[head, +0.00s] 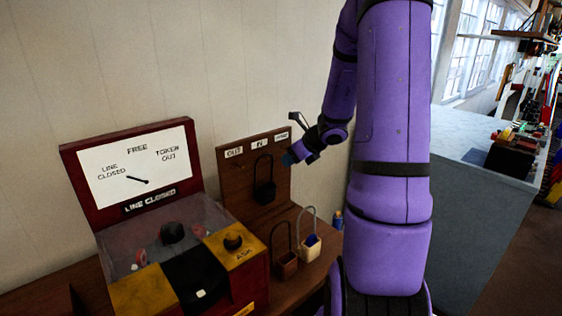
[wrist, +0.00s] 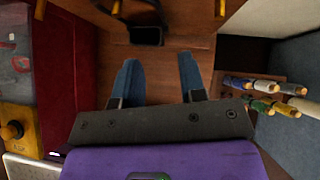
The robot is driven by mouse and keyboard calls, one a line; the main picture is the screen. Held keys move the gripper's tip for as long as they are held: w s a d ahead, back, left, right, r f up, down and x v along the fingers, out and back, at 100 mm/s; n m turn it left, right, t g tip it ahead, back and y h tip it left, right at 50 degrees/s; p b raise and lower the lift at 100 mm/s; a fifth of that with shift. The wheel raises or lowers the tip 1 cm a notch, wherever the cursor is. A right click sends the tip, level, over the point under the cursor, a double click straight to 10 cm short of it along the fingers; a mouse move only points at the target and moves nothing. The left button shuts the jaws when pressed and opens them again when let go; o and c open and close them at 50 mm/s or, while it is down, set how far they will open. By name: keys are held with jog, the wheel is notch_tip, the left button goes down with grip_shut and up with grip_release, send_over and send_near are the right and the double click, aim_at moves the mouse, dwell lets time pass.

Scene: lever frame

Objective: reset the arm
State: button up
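My arm is purple and fills the middle of the head view. My gripper (head: 298,157) is raised in front of the right side of an upright wooden board (head: 229,183). In the wrist view its two blue fingers are well apart, with nothing between them (wrist: 160,78).
A red cabinet (head: 78,172) with a "LINE CLOSED" sign and a yellow-black console (head: 196,279) stands at left. Several coloured cylinders (wrist: 262,104) lie right of the fingers.

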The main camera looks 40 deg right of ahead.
jog(key=shift+s, duration=0.1)
jog(key=s+a+r+n+g+y, duration=0.1)
jog(key=s+a+r+n, duration=0.2)
jog(key=a+r+n, duration=0.55)
jog(key=s+a+r+n+g+y, duration=0.1)
jog(key=s+a+r+n+g, duration=0.3)
jog(key=a+n, duration=0.7)
jog(key=s+a+r+n+h, duration=0.1)
jog(key=s+a+r+n, duration=0.1)
jog(key=s+n, duration=0.3)
jog(key=s+a+r+n+t+h, duration=0.1)
jog(key=s+a+r+n, duration=0.1)
jog(key=s+n, duration=0.3)
jog(key=s+a+r+n+h, duration=0.1)
jog(key=s+a+r+n, duration=0.1)
jog(key=s+a+n, duration=0.2)
jog(key=shift+s+a+n, duration=0.35)
jog(key=shift+s+n, duration=0.1)
jog(key=shift+s, duration=0.1)
